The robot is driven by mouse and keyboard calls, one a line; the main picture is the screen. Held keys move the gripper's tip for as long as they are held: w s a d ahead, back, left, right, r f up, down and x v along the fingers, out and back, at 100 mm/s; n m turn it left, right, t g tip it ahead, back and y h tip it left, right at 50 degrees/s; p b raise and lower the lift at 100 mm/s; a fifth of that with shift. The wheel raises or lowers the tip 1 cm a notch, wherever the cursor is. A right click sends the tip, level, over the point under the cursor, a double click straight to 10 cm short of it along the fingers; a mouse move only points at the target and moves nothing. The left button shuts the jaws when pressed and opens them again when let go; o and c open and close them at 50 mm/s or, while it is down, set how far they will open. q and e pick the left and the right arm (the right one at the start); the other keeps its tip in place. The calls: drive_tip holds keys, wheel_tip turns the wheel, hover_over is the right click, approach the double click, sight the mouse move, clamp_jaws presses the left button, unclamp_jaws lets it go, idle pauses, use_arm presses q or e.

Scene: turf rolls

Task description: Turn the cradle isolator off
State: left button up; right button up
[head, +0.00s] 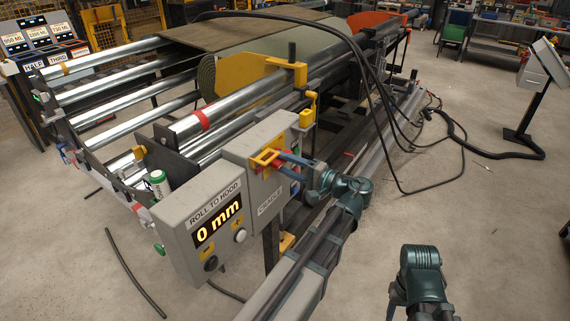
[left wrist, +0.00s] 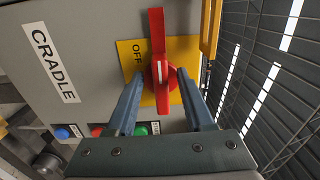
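The cradle isolator is a red rotary handle (left wrist: 158,70) on a yellow plate (left wrist: 190,52), on the grey box labelled CRADLE (head: 270,200). In the left wrist view the handle's long bar runs up and down the picture, and the word OFF (left wrist: 137,54) is printed left of it. My left gripper (left wrist: 160,78) is open, its two blue fingers either side of the handle's hub. A gap shows at the left finger; I cannot tell if the right finger touches. In the head view the left gripper (head: 281,158) reaches the box face.
Blue (left wrist: 63,133), red and green (left wrist: 141,129) buttons lie below the plate in the left wrist view. A grey display box (head: 200,225) reading 0 mm adjoins the cradle box. Steel rollers stand behind. Black cables (head: 385,120) loop at right; open floor lies right.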

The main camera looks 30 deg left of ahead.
use_arm(q)
drive_tip(key=s+d, duration=0.1)
drive_tip(key=d, duration=1.2)
drive_tip(key=shift+d, duration=0.4)
drive_tip(key=s+d+f+m+h+p, duration=0.2)
drive_tip(key=s+d+f+h+p, duration=0.15)
drive_tip(key=s+f+h, duration=0.4)
drive_tip(key=s+d+f+g+h+p, duration=0.1)
drive_tip(key=s+d+f+h, duration=0.2)
drive_tip(key=d, duration=0.3)
drive_tip(key=s+d+f+m+h+p, duration=0.1)
drive_tip(key=s+d+f+h+p, duration=0.1)
drive_tip(key=s+d+f+h, duration=0.1)
drive_tip(key=d+f+h, duration=0.1)
drive_tip(key=d+h, duration=0.1)
drive_tip(key=h, duration=0.1)
drive_tip(key=shift+s+d+f+g, duration=0.15)
drive_tip(key=shift+s+d+g, duration=0.2)
drive_tip(key=shift+d+g, duration=0.05)
